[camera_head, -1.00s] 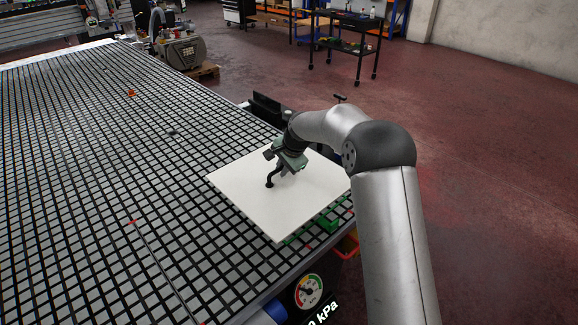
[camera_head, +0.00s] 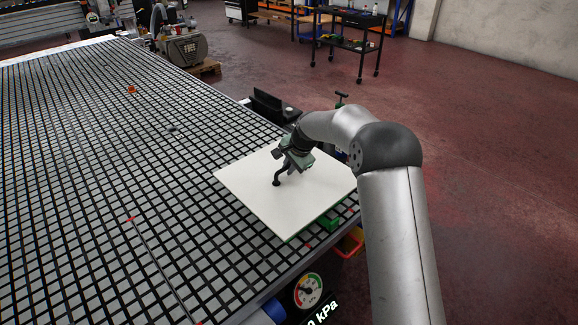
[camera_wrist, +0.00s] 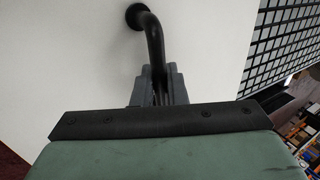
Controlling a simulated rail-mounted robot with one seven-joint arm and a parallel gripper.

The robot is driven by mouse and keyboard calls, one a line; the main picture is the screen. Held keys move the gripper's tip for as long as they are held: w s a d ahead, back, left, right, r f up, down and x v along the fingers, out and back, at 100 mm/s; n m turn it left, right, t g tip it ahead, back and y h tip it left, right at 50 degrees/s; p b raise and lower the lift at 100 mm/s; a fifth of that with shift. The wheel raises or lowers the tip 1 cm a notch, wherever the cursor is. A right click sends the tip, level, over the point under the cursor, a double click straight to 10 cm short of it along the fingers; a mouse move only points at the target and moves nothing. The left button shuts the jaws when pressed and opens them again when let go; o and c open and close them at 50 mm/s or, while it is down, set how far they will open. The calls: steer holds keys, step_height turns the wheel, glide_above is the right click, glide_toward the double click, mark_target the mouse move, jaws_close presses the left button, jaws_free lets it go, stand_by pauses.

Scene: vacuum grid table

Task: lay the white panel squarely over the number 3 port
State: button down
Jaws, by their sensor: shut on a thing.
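The white panel (camera_head: 262,205) is at the right edge of the grid table (camera_head: 100,160) in the head view, a flat square sheet with a black bent handle (camera_head: 277,180) on top. My gripper (camera_head: 287,170) is over the panel and shut on this handle. In the wrist view the handle (camera_wrist: 152,40) runs between my gripper's fingers (camera_wrist: 157,90), and the panel (camera_wrist: 60,60) fills the left and middle. I cannot tell for sure whether the panel touches the table. No number 3 is readable; the panel hides the grid under it.
A green block (camera_head: 328,221) shows by the panel's near right corner. An orange bin (camera_head: 349,243) and a pressure gauge (camera_head: 308,290) are at the table's edge. A small orange piece (camera_head: 131,89) and a dark port-like spot (camera_head: 171,128) lie on the grid. The grid left of the panel is mostly clear.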

mark_target(291, 177)
steer(key=shift+f+b, duration=1.85)
steer(key=shift+f, duration=1.1)
steer(key=shift+f+b, duration=0.55)
steer(key=shift+f, duration=0.15)
steer(key=c, duration=1.5)
jaws_free()
steer(key=shift+o, duration=0.7)
steer(key=shift+s+f, duration=0.1)
steer(key=shift+f, duration=0.05)
steer(key=b+v, duration=0.2)
steer(key=v, duration=1.6)
steer(key=s+d+f+n+g+h, duration=0.1)
steer(key=s+d+f+n, duration=0.1)
steer(key=s, duration=1.1)
steer(key=s+d+f+n+g+h, duration=0.1)
steer(key=s+d+n, duration=0.3)
steer(key=s, duration=0.9)
steer(key=s+d+f+n+g+h, duration=0.1)
steer(key=s+d+f+n, duration=0.2)
steer(key=s+d, duration=0.5)
steer(key=s+f, duration=0.1)
steer(key=s, duration=0.5)
steer(key=shift+d, duration=0.25)
